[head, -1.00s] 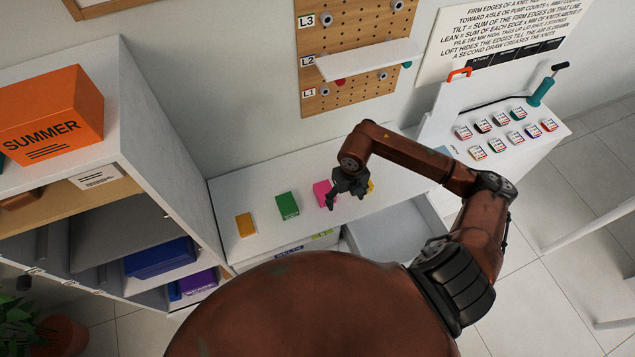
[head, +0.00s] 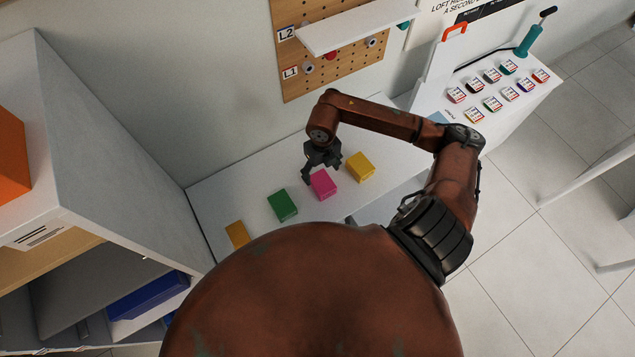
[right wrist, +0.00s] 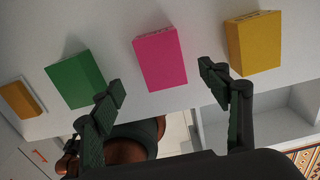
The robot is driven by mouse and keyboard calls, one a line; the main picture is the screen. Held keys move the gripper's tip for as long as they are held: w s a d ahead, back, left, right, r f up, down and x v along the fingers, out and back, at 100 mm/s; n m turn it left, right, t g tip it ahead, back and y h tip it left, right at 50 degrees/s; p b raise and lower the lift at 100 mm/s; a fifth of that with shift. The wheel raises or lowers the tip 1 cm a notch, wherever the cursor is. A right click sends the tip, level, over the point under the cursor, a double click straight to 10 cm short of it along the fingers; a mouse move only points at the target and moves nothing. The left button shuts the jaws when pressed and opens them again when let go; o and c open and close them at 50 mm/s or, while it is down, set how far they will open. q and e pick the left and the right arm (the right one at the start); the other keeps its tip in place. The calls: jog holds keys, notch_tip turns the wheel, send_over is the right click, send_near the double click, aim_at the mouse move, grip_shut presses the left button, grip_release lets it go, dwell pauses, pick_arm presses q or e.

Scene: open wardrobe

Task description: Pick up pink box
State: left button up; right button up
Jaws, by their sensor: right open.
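The pink box (head: 323,185) stands on the white counter (head: 245,200), between a green box (head: 282,205) and a yellow box (head: 360,167). My right gripper (head: 318,170) is just behind and above the pink box in the head view and covers a little of its upper edge. In the right wrist view the pink box (right wrist: 160,58) lies ahead of the open, empty fingers (right wrist: 165,82), roughly centred between them and apart from both. My left gripper is not in view.
An orange-yellow box (head: 237,234) lies at the counter's left end. A tall white shelf unit (head: 110,150) stands to the left. A pegboard (head: 330,60) with a white shelf hangs behind. Small labelled tins (head: 490,104) sit on a white stand at right.

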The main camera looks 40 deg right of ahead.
aim_at(322, 182)
notch_tip(322, 182, down, 8)
jog(key=shift+s+d+f+p, duration=0.1)
jog(key=shift+d+p, duration=0.05)
jog(key=shift+p, duration=0.35)
jog(key=shift+c, duration=0.7)
jog(key=c, duration=1.2)
